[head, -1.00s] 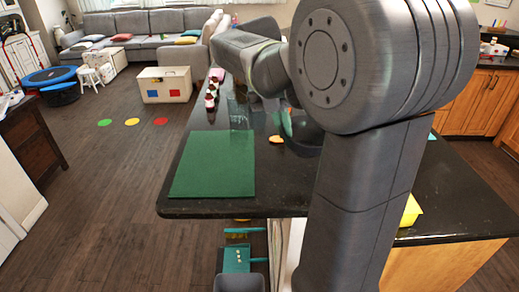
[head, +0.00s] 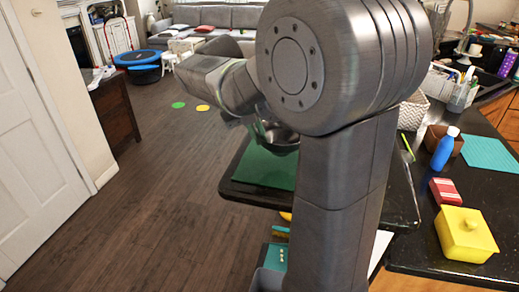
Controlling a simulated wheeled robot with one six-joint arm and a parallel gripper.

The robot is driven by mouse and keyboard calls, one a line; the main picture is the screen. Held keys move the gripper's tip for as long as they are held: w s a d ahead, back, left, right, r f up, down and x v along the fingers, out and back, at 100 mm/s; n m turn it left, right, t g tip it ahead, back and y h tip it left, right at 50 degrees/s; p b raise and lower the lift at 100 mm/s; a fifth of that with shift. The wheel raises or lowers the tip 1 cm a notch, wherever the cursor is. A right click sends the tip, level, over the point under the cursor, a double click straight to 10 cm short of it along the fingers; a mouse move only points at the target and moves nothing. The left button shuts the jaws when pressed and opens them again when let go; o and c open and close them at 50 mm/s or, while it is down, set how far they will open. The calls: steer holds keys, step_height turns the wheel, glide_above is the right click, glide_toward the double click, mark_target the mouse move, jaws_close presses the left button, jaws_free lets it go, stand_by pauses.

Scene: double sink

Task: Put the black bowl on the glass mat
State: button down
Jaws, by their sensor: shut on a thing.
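The black bowl (head: 279,138) hangs beneath my forearm, above the far part of the green mat. My gripper (head: 258,128) is at the bowl's left side and shut on its rim; my arm hides much of the grip. The bowl looks roughly upright. I cannot make out the glass mat in this view; my arm covers much of the counter.
A green mat (head: 262,168) lies on the dark counter's left end. Open floor lies left.

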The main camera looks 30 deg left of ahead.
steer(key=shift+f, duration=2.2)
steer(key=shift+f, duration=0.15)
steer(key=c, duration=1.6)
jaws_free()
steer(key=v, duration=1.2)
steer(key=shift+d, duration=0.1)
